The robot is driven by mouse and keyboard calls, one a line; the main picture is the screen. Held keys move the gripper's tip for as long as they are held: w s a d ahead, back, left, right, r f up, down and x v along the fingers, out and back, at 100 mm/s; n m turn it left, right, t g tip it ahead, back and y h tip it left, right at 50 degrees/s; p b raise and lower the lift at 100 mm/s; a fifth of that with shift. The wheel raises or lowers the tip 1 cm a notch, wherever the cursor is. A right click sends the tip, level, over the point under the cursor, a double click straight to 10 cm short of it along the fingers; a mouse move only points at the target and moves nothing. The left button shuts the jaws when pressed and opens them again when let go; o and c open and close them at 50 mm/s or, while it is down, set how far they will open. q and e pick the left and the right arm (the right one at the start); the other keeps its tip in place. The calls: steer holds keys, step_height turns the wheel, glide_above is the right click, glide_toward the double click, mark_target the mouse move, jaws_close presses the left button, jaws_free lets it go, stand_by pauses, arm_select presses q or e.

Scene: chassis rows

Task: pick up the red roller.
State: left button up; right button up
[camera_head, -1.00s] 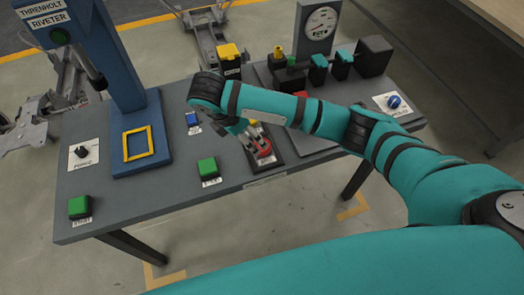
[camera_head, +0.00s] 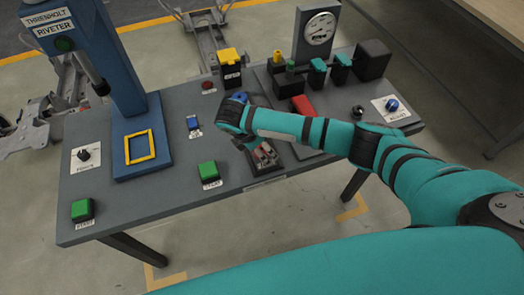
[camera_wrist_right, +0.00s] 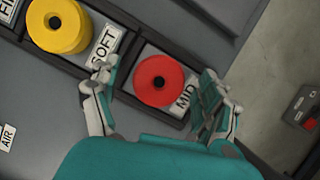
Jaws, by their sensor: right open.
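The red roller (camera_wrist_right: 147,72) is a ring with a dark centre hole, in the dark-edged compartment labelled MID in the wrist view. My right gripper (camera_wrist_right: 158,80) is open, with one finger on each side of the roller and gaps to it. In the head view the right gripper (camera_head: 263,156) is over the near end of the roller tray and covers most of the red roller. A yellow roller (camera_wrist_right: 42,30) sits in the neighbouring compartment labelled SOFT. My left gripper is not in view.
A blue roller (camera_head: 240,97) shows behind my wrist in the head view. A red block (camera_head: 303,104) lies right of the tray. A green button (camera_head: 208,170) stands to its left. The blue riveter (camera_head: 120,80) rises at left.

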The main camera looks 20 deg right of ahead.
steer(key=c, duration=1.4)
steer(key=shift+c, duration=0.2)
steer(key=shift+r, duration=0.1)
steer(key=shift+r, duration=0.45)
steer(key=shift+s+a+r+b, duration=0.1)
steer(key=shift+s+r+b, duration=0.15)
steer(key=shift+r, duration=0.35)
steer(key=shift+s+a+r+b, duration=0.1)
steer(key=shift+s+r+b, duration=0.15)
steer(key=shift+r, duration=0.35)
steer(key=s, duration=0.2)
steer(key=s+a, duration=0.1)
steer(key=s, duration=0.3)
steer(key=shift+a+r+b, duration=0.25)
steer(key=shift+a+b, duration=0.05)
steer(key=s+a+r+p, duration=0.2)
steer(key=s+r+p, duration=0.2)
steer(key=s+p, duration=0.3)
steer(key=shift+s, duration=0.75)
